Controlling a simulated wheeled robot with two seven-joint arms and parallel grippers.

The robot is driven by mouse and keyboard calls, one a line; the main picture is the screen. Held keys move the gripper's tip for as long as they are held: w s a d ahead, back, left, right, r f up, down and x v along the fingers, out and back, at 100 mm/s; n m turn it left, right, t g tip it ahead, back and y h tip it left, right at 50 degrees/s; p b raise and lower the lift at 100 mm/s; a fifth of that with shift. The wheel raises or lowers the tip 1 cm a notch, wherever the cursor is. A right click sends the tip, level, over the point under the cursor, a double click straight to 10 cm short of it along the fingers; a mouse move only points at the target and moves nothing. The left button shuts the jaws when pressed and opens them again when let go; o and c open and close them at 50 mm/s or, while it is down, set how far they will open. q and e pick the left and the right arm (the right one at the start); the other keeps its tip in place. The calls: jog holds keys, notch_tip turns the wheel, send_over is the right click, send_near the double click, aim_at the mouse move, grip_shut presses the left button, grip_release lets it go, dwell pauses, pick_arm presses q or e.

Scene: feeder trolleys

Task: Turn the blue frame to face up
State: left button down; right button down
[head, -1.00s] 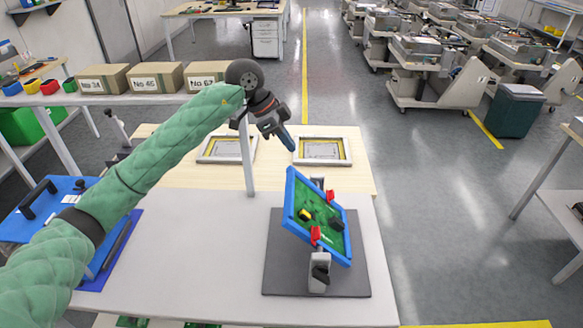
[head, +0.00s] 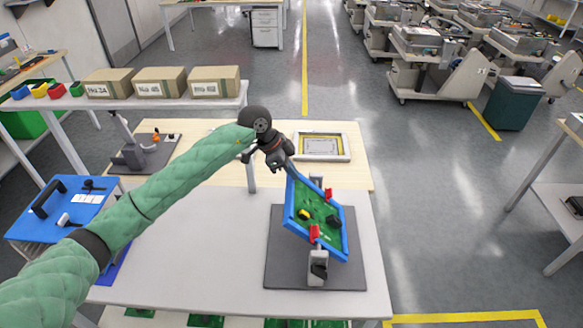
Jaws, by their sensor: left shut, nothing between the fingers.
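The blue frame (head: 289,204) is tilted in a grey stand (head: 318,266), held between red clamps (head: 314,233). Inside it is a green board (head: 323,222) with a black part (head: 333,221) and a small yellow part (head: 304,214). Its face slants, with the upper left corner raised. My left gripper (head: 291,168) is shut and empty, at that upper left corner. I cannot tell whether it touches the frame. My right gripper is out of view.
The stand is on a dark grey plate (head: 285,270) on a white table (head: 205,255). Behind are a pale framed panel (head: 320,146) and a shelf with several cardboard boxes (head: 160,82).

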aim_at(287, 183)
pick_arm(q)
jog(key=shift+f, duration=0.1)
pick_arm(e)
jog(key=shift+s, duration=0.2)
pick_arm(q)
jog(key=shift+a, duration=0.1)
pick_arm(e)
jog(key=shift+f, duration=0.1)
